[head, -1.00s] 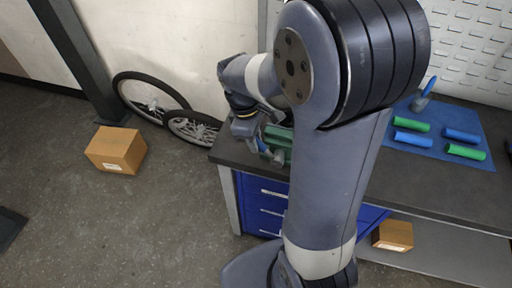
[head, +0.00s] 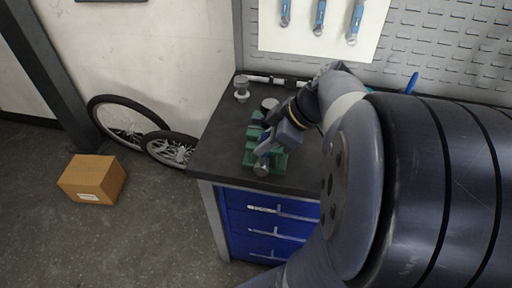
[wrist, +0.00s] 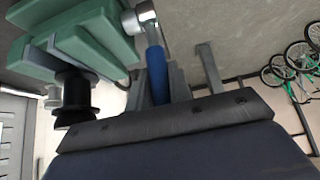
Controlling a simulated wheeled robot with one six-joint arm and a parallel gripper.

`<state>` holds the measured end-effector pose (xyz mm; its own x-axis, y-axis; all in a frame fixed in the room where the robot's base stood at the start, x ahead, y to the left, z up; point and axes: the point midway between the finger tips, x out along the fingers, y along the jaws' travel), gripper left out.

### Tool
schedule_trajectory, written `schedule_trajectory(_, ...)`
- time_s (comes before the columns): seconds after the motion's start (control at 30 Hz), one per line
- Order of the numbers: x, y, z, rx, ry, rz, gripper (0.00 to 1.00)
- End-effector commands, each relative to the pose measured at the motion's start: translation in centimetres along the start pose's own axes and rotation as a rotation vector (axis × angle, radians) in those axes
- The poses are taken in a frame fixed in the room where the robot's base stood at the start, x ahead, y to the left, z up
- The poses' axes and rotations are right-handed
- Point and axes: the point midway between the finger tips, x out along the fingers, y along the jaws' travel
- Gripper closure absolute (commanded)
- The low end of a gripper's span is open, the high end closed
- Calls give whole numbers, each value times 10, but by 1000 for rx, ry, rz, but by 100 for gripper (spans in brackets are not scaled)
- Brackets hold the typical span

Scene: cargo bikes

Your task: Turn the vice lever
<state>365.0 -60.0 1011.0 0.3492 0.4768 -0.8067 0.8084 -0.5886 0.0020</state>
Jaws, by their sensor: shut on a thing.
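The green vice (head: 251,157) sits near the front left corner of the dark workbench; its green jaws also show at the upper left of the wrist view (wrist: 92,38). The lever has a blue handle (wrist: 157,72) and a silver end (wrist: 143,14) next to the vice; a small part of the blue handle (head: 264,149) shows in the head view. My gripper (wrist: 160,84) is shut on the blue handle, with grey fingers beside it. In the head view my gripper (head: 276,143) is over the vice and hides part of it.
A black spool-like part (wrist: 75,96) stands near the vice. A grey fitting (head: 241,90) is at the bench's back left. Blue drawers (head: 266,225) are below. Bike wheels (head: 128,122) and a cardboard box (head: 93,180) are on the left floor. My arm hides the bench's right side.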

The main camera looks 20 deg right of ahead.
Motion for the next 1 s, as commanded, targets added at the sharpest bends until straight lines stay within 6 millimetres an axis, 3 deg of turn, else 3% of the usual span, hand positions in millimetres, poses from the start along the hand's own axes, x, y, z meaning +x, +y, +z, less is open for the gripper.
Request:
schedule_trajectory(0.7,-3,0,7,0,74,-1,100)
schedule_trajectory(0.73,-3,0,7,0,73,-1,79)
schedule_trajectory(1.0,-3,0,7,1,74,-2,59)
